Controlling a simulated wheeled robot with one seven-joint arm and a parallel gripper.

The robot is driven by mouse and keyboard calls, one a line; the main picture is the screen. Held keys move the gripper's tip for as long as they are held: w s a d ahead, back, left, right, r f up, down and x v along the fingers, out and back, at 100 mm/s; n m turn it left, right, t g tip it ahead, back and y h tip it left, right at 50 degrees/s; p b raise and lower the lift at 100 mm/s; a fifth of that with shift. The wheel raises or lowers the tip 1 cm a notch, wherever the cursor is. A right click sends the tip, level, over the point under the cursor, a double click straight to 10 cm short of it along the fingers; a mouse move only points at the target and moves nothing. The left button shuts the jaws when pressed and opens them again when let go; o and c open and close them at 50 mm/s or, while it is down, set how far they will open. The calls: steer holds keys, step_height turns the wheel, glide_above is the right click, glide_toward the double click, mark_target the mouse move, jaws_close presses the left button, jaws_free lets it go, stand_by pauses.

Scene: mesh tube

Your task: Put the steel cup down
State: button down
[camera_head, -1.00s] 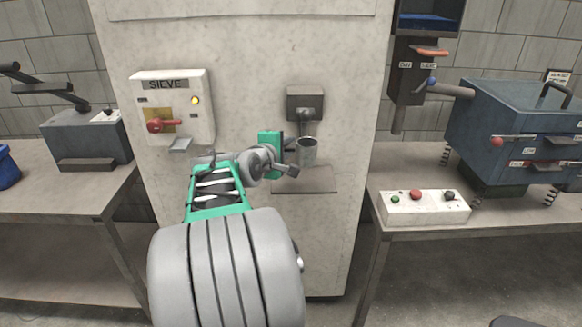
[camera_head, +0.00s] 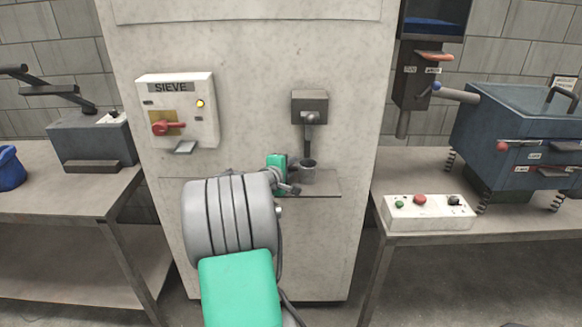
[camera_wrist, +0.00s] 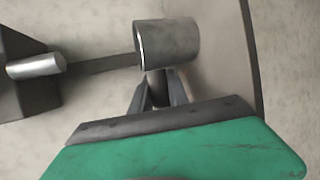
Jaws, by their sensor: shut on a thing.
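The steel cup (camera_head: 307,171) is a small grey metal cylinder, upright with its open top showing in the head view, at the small shelf (camera_head: 328,187) on the front of the white cabinet. My gripper (camera_head: 289,180) is at the cup's left side. In the wrist view the cup (camera_wrist: 168,43) lies just beyond my two fingers (camera_wrist: 158,92), which are shut on its lower part or handle; the exact grip is partly hidden. I cannot tell for sure whether the cup's base touches the shelf.
A dark spout box (camera_head: 310,107) with a downward pipe is on the cabinet just above the cup. The SIEVE switch panel (camera_head: 178,112) is at upper left. A button box (camera_head: 428,213) stands on the right table. The shelf's right end is bare.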

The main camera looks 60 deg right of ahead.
steer(key=c, duration=1.3)
jaws_free()
steer(key=shift+f, duration=0.1)
steer(key=shift+r, duration=0.2)
steer(key=w+v, duration=0.1)
steer(key=v, duration=1.1)
steer(key=w+a+f+m+t+y, duration=0.1)
steer(key=w+a+f+y, duration=0.2)
steer(key=a, duration=0.5)
steer(key=w+a+f+t+y, duration=0.2)
steer(key=w+a+f+y, duration=0.1)
steer(key=a, duration=0.6)
steer(key=w+a+f+m+t+y, duration=0.1)
steer(key=w+a+f+y, duration=0.2)
steer(key=a, duration=0.5)
steer(key=s+a+f+g+y, duration=0.1)
steer(key=s+a+y, duration=0.1)
steer(key=a, duration=0.5)
steer(key=s+a+f+g+y, duration=0.1)
steer(key=s+a, duration=0.3)
steer(key=a, duration=0.4)
steer(key=s+a+f+y, duration=0.2)
steer(key=s+a, duration=0.1)
steer(key=a, duration=0.5)
steer(key=shift+s+a+g+y, duration=0.2)
steer(key=shift+a+g+y, duration=0.05)
steer(key=shift+g+y, duration=0.15)
